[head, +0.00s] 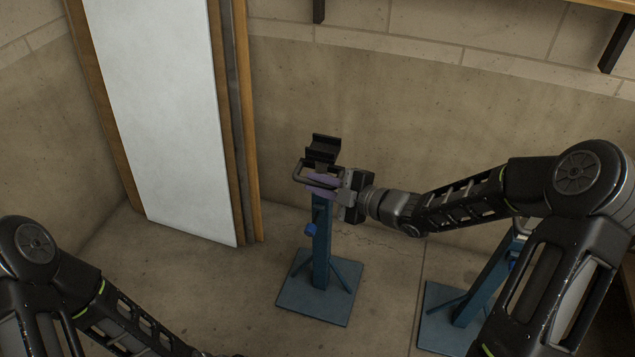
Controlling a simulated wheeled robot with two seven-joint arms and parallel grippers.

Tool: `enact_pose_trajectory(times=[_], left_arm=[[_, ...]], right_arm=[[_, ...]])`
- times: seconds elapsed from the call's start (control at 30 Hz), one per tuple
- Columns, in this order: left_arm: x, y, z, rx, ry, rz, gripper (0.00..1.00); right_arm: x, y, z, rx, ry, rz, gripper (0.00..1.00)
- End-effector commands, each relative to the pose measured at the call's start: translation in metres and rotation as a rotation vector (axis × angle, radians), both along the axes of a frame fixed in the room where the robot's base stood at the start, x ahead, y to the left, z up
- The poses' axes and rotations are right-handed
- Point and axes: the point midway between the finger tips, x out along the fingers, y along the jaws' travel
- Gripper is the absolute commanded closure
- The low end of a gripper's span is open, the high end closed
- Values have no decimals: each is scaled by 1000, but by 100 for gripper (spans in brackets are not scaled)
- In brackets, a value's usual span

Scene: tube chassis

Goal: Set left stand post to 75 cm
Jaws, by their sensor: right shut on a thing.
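The left stand (321,245) is a blue post on a square blue base plate (318,287), upright on the floor. A blue knob (310,229) sticks out from the post's left side. A black cradle (322,147) tops it, with a grey handle loop and a purple part just below. My right gripper (338,190) reaches in from the right and is shut on the stand's upper part, at the handle. Its fingers partly hide the post top. My left arm shows at lower left; its gripper is out of view.
A second blue stand (477,287) is at the right, partly hidden behind my right arm. White and brown panels (165,110) lean on the wall at left. A wooden shelf (590,5) with dark brackets is at upper right. Bare floor lies in front of the left stand.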

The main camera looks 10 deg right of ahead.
Motion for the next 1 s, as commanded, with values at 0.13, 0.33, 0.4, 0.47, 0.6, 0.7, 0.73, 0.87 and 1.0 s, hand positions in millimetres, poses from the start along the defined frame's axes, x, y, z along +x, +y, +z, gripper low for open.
enact_pose_trajectory(times=[0.13,0.33,0.4,0.47,0.6,0.7,0.73,0.87,1.0], left_arm=[[-4,-4,25,-7,7,-11,54],[-10,-10,60,-15,16,-25,54],[-10,-11,66,-17,16,-27,54],[-11,-11,68,-17,17,-28,54],[-11,-11,66,-17,18,-28,54],[-11,-11,66,-17,18,-28,54],[-11,-11,66,-17,18,-28,54],[-11,-11,65,-17,17,-28,54],[-11,-11,65,-16,17,-27,54]], right_arm=[[0,1,34,-4,-5,4,100],[0,1,86,-4,-7,5,100],[0,1,96,-3,-6,3,100],[0,1,100,-2,-6,3,100],[0,1,99,-1,-5,2,100],[0,1,99,-1,-5,2,100],[0,1,99,-1,-5,2,100],[0,0,99,0,-4,2,79],[0,0,99,0,-4,1,68]])
